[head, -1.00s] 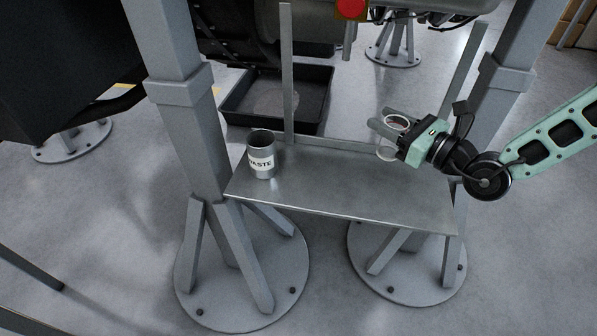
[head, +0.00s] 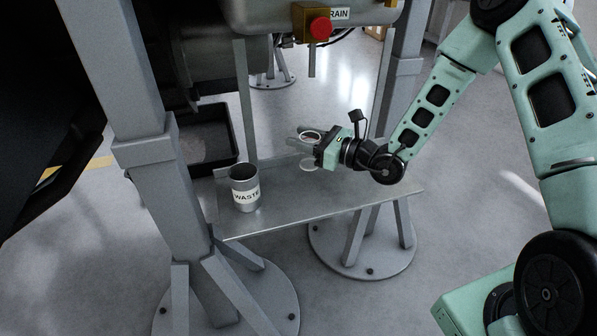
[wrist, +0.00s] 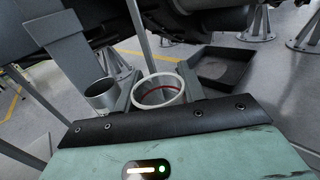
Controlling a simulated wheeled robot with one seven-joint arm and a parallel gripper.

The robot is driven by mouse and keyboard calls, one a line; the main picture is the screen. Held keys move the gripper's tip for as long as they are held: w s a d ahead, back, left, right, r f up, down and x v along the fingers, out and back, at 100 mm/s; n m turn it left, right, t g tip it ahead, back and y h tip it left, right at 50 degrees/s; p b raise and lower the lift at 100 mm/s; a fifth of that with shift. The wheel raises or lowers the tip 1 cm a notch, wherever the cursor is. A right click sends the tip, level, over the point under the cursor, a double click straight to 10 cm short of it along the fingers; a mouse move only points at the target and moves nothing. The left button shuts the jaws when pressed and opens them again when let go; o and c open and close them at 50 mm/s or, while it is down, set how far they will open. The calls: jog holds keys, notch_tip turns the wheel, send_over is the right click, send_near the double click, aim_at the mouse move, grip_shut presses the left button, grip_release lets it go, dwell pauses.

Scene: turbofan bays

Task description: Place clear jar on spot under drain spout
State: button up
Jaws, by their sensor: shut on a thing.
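The clear jar (head: 309,166) is upright in my gripper (head: 304,138), which is shut on it above the right part of the metal shelf. Its open rim and a red line show in the wrist view (wrist: 158,91). The fingers hide part of its side. The drain spout (head: 311,62) is a thin grey pipe hanging below the box with the red button, above and behind my gripper. The label beside the box is partly cut and reads "RAIN". I cannot make out a marked spot under the spout.
A metal can labelled WASTE (head: 244,190) stands on the shelf (head: 345,195) at left. Upright posts (head: 246,100) rise from its back edge. Thick grey stand legs (head: 190,220) flank it. A black tray (head: 215,162) lies on the floor behind. The shelf's middle is clear.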

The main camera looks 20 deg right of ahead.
aim_at(303, 160)
jog(key=shift+f+b, duration=0.6)
jog(key=shift+f, duration=2.6)
jog(key=shift+f, duration=0.2)
jog(key=o, duration=1)
jog(key=shift+c, duration=0.2)
